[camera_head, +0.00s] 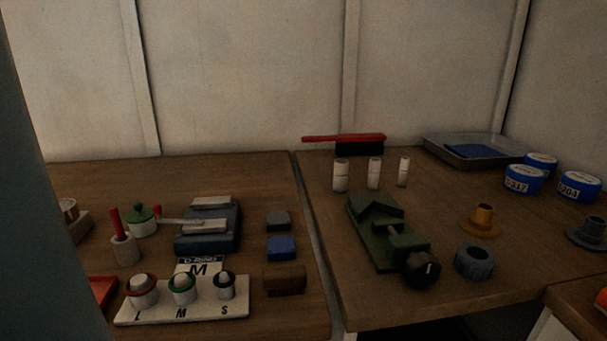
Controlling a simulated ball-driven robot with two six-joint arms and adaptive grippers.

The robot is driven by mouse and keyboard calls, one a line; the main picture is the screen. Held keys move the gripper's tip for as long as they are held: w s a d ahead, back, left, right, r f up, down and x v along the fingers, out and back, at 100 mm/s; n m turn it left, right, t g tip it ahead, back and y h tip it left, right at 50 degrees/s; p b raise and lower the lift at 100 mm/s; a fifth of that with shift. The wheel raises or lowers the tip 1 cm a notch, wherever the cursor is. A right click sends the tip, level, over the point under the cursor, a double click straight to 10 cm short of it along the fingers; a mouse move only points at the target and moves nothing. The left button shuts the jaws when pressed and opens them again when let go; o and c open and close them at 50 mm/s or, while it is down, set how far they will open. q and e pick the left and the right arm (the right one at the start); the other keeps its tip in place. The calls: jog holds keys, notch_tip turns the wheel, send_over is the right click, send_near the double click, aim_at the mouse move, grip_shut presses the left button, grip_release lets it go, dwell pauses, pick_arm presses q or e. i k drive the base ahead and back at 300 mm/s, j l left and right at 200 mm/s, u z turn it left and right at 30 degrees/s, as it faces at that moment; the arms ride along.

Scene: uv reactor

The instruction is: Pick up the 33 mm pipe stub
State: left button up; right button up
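Three pale upright cylinders stand in a row at the back of the right-hand table. They are the left cylinder (340,176), the middle cylinder (374,173) and the right cylinder (403,172). They look like pipe stubs, with the left one widest and the right one narrowest. No size marking is readable on them, so I cannot tell which is 33 mm. They stand apart from each other, with nothing covering them. Neither of my grippers is in view.
A green vise-like fixture (372,226) stands in front of the cylinders, and a red-handled brush (345,139) lies behind them. A metal tray (434,146), blue-labelled tins (523,187) and a brass flanged piece (483,219) are to the right. A ring board (206,309) is front left.

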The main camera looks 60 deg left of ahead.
aim_at(340, 166)
jog(key=l+u, duration=0.1)
jog(key=u, duration=1.65)
